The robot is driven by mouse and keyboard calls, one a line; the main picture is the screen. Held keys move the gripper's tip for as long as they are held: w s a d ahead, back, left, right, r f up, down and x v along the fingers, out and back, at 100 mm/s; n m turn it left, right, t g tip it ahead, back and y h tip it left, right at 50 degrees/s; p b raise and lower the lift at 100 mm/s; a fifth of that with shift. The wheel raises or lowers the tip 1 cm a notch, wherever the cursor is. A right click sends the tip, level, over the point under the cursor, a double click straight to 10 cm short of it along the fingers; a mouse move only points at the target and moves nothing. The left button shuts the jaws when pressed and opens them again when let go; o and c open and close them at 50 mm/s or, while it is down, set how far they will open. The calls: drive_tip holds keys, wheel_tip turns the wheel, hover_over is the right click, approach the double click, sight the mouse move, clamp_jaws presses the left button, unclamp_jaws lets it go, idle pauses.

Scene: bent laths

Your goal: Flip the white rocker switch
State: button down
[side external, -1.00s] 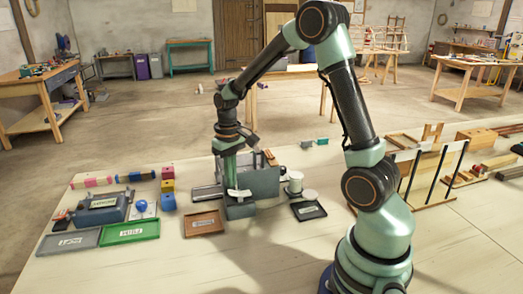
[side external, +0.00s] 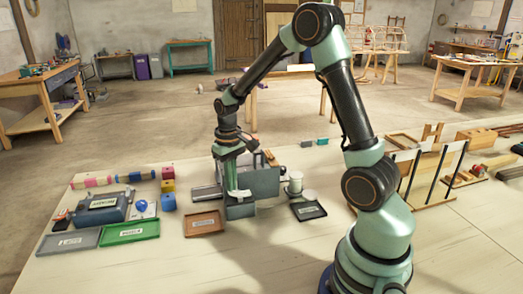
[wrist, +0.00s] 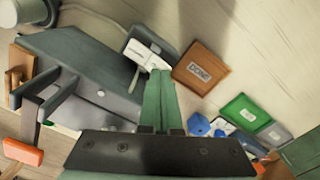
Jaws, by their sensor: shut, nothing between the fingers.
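The white rocker switch (wrist: 148,50) sits on a dark grey block beside a large grey box; in the side view its white plate (side external: 240,194) shows low at my fingertips. My gripper (wrist: 160,72) is shut and empty, its two green fingers together. The fingertips are right at the lower right edge of the white plate in the wrist view. I cannot tell whether they touch it. In the side view my gripper (side external: 231,188) points straight down over the switch block and partly hides it. Which way the rocker is tipped is not clear.
The grey box (side external: 262,182) stands close behind the switch. A brown tray (side external: 204,223) lies in front to the left, and a dark tray (side external: 308,210) and white cylinder (side external: 295,182) to the right. A green tray (side external: 130,231) and coloured blocks lie farther left.

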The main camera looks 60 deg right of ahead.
drive_tip(key=shift+f, duration=0.65)
drive_tip(key=shift+r, duration=3.5)
drive_tip(key=shift+r, duration=0.1)
drive_tip(key=shift+a+r, duration=0.2)
drive_tip(key=shift+r, duration=0.05)
drive_tip(key=s+a+r+n+t, duration=0.3)
drive_tip(key=s+a+r+t, duration=0.2)
drive_tip(key=s+a+r, duration=0.4)
drive_tip(key=shift+s+a+r+t, duration=0.2)
drive_tip(key=shift+s+a+t, duration=0.1)
drive_tip(key=shift+s+a, duration=0.55)
